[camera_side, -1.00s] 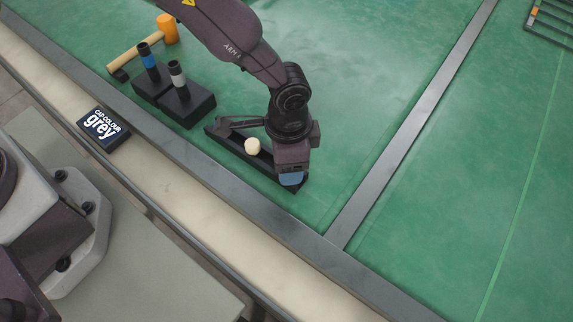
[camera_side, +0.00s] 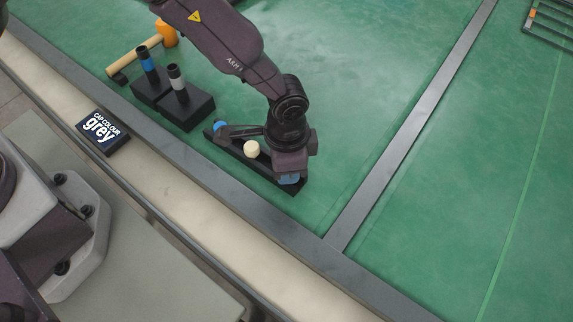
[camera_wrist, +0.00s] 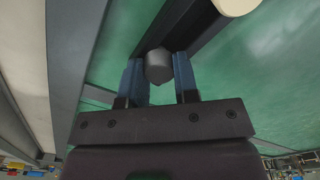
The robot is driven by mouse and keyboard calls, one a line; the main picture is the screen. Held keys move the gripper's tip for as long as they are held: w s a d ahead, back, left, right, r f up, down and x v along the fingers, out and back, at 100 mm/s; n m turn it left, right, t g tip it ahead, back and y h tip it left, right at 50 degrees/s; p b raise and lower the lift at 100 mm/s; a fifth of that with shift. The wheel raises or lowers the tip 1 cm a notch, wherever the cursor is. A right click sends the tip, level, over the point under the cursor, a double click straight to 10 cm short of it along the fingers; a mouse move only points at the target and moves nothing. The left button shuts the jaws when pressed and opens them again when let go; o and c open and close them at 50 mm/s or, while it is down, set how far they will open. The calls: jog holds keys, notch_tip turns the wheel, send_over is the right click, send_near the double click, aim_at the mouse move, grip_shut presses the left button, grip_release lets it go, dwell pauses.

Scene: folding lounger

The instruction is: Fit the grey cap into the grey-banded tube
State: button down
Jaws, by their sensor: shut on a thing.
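The grey cap (camera_wrist: 158,66) is between the two blue fingertips in the wrist view, and my gripper (camera_wrist: 158,80) is shut on it. In the side view my gripper (camera_side: 289,180) is low at the near right end of the black tray (camera_side: 236,148); the cap is hidden there. The grey-banded tube (camera_side: 177,78) stands upright in a black block (camera_side: 190,109), at the upper left, well away from my gripper.
A cream cap (camera_side: 251,149) and a blue cap (camera_side: 219,126) sit on the tray. A blue-banded tube (camera_side: 148,62) stands beside the grey-banded one. A mallet (camera_side: 167,33) lies behind them. A sign (camera_side: 102,130) reads "grey".

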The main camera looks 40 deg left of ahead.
jog(key=shift+r, duration=0.55)
jog(key=s+a+r, duration=0.8)
jog(key=s+r, duration=0.3)
jog(key=r, duration=0.1)
jog(key=w+a+r+n, duration=0.3)
jog(key=w+a, duration=0.3)
jog(key=a, duration=0.3)
jog(key=w+a+r+n, duration=0.3)
jog(key=w+a, duration=0.3)
jog(key=a, duration=0.4)
jog(key=shift+a+r, duration=0.15)
jog(key=shift+a, duration=0.15)
jog(key=shift+s, duration=0.1)
jog(key=shift+f, duration=2.9)
